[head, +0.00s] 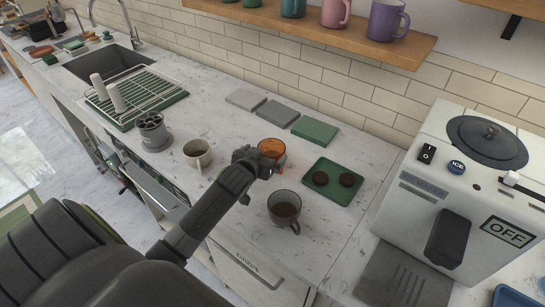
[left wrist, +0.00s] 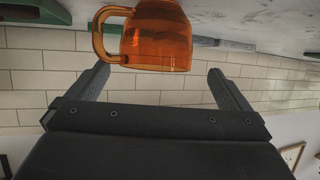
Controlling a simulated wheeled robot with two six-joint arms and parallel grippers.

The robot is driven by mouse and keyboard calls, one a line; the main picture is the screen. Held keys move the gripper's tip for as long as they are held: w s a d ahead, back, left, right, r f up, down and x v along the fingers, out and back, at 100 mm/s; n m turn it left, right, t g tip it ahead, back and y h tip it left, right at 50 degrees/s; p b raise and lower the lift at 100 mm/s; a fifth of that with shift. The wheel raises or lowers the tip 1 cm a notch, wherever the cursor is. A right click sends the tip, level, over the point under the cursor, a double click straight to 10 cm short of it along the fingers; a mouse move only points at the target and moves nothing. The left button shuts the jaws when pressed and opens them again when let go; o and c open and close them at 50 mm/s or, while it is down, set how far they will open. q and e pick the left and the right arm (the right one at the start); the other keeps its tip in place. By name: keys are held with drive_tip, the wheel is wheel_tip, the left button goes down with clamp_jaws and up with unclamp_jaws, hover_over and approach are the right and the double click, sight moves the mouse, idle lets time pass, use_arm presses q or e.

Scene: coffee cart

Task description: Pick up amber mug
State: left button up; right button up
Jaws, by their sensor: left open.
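The amber mug (head: 274,147) is see-through orange and stands on the marble counter, left of a green tray. My left gripper (head: 262,160) is close to it on the near side and partly hides it in the head view. In the left wrist view the amber mug (left wrist: 160,40) appears upside down, just beyond the fingertips and between their lines, with its handle to the left. My left gripper (left wrist: 158,74) is open there, with nothing between its fingers. Whether a fingertip touches the mug cannot be told. My right gripper is not in view.
A dark translucent mug (head: 284,213) stands nearer, and a cream mug (head: 196,157) stands left. The green tray (head: 346,193) holds two dark round pieces. Flat slabs (head: 315,130) lie behind. A white machine (head: 425,215) marked OFF stands right. A shelf (head: 285,22) with mugs hangs above.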

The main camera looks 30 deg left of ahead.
sight(276, 144)
use_arm(q)
drive_tip(key=shift+w, duration=0.45)
drive_tip(key=shift+d+p+x, duration=0.2)
drive_tip(key=shift+p+x, duration=0.45)
drive_tip(key=shift+x, duration=1.35)
drive_tip(key=shift+f, duration=0.1)
drive_tip(key=c, duration=1.1)
drive_tip(key=shift+o, duration=0.2)
